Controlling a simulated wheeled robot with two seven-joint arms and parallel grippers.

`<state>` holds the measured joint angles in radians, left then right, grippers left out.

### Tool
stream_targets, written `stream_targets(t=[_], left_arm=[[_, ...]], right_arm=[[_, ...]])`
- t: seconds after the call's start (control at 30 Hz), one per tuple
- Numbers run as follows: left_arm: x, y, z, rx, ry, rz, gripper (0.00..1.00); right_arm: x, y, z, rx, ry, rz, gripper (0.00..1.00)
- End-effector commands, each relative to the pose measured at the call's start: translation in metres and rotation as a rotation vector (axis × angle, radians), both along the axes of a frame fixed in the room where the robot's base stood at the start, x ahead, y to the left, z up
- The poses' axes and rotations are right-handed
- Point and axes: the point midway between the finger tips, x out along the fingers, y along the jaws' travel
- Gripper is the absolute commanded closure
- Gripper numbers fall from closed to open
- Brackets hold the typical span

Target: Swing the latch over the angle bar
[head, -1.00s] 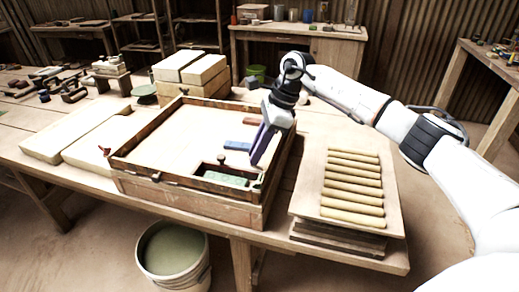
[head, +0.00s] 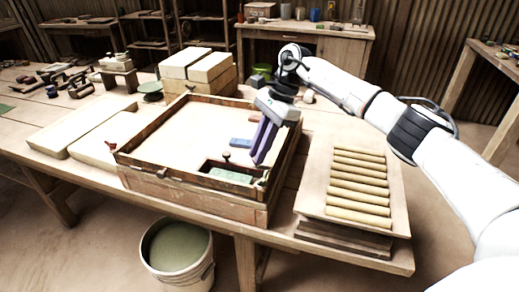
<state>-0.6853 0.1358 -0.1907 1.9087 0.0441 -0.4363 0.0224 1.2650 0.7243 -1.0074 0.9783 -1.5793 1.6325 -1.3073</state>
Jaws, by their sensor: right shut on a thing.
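A wooden press frame (head: 160,182) stands on the bench, with a dark angle bar (head: 205,167) bounding a small compartment at its front right corner. A round knob (head: 226,155) stands up by that bar. My right gripper (head: 259,160) points down over the compartment's right side, with its purple fingers close together. It is shut on what seems to be the latch, by the right rim. The fingers mostly hide the latch, so I cannot tell whether it lies over the angle bar. My left gripper is not in view.
A green piece (head: 230,174) lies in the compartment, and a blue block (head: 240,142) lies behind it. A board of yellow rolls (head: 358,185) is to the right. Pale slabs (head: 75,128) lie left, and stacked blocks (head: 198,66) stand behind. A bucket (head: 178,250) is on the floor.

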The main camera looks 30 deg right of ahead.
Motion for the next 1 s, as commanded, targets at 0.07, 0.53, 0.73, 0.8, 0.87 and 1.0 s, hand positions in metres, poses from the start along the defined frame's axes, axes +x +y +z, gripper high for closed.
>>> stream_targets(t=[0.07,0.53,0.73,0.8,0.87,1.0], left_arm=[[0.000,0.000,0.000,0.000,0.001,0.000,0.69],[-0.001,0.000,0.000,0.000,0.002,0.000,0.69],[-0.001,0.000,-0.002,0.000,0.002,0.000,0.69],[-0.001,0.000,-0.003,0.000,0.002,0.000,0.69],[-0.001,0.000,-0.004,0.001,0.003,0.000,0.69],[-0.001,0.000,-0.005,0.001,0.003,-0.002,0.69]], right_arm=[[0.001,0.000,0.002,0.001,-0.004,0.001,1.00],[0.000,0.000,0.000,0.000,-0.001,0.000,0.66],[0.001,-0.005,0.012,0.000,-0.003,-0.001,0.66],[0.000,-0.009,0.023,0.000,-0.004,-0.002,0.66],[0.001,-0.014,0.034,0.001,-0.006,-0.002,0.66],[0.000,-0.024,0.061,0.001,-0.006,-0.001,0.66]])
